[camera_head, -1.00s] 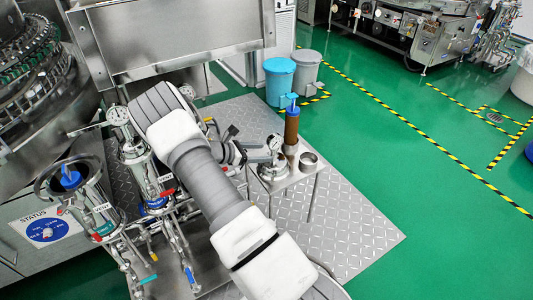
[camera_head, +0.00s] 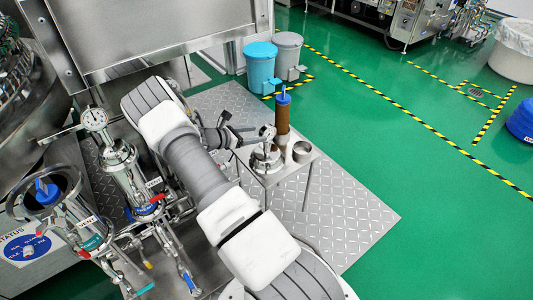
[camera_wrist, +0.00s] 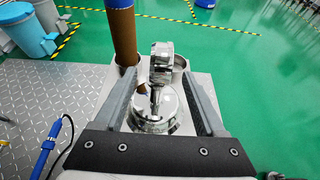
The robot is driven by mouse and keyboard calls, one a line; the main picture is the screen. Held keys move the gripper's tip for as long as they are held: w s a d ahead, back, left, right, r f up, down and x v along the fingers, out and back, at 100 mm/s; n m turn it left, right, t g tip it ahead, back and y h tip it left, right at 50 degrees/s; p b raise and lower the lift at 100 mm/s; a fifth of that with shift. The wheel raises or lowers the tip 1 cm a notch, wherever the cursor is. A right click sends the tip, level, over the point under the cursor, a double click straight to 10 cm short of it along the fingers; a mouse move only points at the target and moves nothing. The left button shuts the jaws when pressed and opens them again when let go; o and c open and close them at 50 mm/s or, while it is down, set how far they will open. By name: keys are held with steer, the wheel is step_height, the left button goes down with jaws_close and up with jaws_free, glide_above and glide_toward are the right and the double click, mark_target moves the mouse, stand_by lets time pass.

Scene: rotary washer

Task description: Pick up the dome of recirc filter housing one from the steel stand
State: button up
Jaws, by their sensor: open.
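The shiny steel dome (camera_head: 264,160) with a gauge on top stands on the steel stand (camera_head: 284,174). In the wrist view the dome (camera_wrist: 168,118) lies between the two fingers of my gripper (camera_wrist: 158,78), with its gauge and stem pointing up between them. My gripper (camera_head: 250,135) is open in both views, and its fingers reach to either side of the dome's upper part. I cannot tell whether either finger touches it. The wrist mount hides the near part of the stand in the wrist view.
A brown filter cartridge (camera_head: 283,122) with a blue top stands beside the dome, and a steel cup (camera_head: 302,152) is on the stand's right. Filter housings with pipes (camera_head: 120,155) stand to the left. Blue and grey bins (camera_head: 260,66) are behind.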

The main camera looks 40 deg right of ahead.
mark_target(267, 130)
steer(key=b+x, duration=0.2)
steer(key=x, duration=0.4)
steer(key=shift+s+r, duration=0.1)
steer(key=shift+r, duration=0.2)
jaws_close()
stand_by(1.0)
steer(key=shift+d+r, duration=0.1)
steer(key=shift+r, duration=0.05)
